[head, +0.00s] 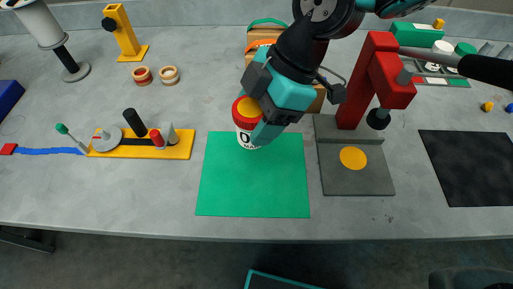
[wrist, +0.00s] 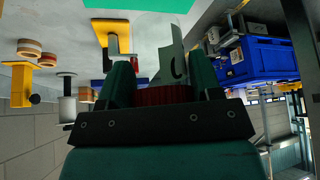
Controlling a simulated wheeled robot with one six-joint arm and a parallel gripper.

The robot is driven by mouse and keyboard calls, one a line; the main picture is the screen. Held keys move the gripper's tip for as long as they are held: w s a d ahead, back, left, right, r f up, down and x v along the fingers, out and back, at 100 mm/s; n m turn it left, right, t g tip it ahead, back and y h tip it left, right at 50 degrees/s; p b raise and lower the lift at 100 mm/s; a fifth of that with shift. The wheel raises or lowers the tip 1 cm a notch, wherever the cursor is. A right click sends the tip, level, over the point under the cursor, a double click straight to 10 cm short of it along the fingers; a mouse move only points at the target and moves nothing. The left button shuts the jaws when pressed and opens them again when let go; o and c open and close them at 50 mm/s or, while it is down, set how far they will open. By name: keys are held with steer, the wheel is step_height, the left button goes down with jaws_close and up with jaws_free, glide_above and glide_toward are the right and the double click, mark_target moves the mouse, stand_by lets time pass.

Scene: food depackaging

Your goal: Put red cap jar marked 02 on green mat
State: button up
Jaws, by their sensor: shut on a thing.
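The jar (head: 246,138) has a red cap with a yellow-orange top and a white label. Dark marking shows on the label, but it is partly cut off and I cannot read it fully. My gripper (head: 258,112) is shut on the jar from the right, around its cap. In the wrist view the ribbed red cap (wrist: 165,96) sits between the two dark green fingers. The green mat (head: 253,185) lies flat on the table, and the jar appears upright over its far part. I cannot tell whether the jar's base touches the mat.
A grey press base (head: 375,180) with a red column (head: 352,100) stands close to the right of the mat. A yellow fixture (head: 170,150) is at the left. A wooden crate (head: 262,38) is behind my gripper. A black mat (head: 470,170) lies far right. The mat's front is clear.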

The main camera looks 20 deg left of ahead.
step_height(320, 180, down, 10)
steer(key=shift+f+p, duration=0.25)
steer(key=shift+p, duration=0.55)
steer(key=shift+f, duration=0.15)
steer(key=o, duration=1)
steer(key=shift+r, duration=0.3)
steer(key=shift+w+d+r, duration=0.1)
steer(key=shift+w+r, duration=0.05)
steer(key=shift+r, duration=0.1)
steer(key=b+v, duration=0.2)
steer(key=v, duration=0.4)
steer(key=shift+d+r, duration=0.15)
steer(key=shift+r, duration=0.15)
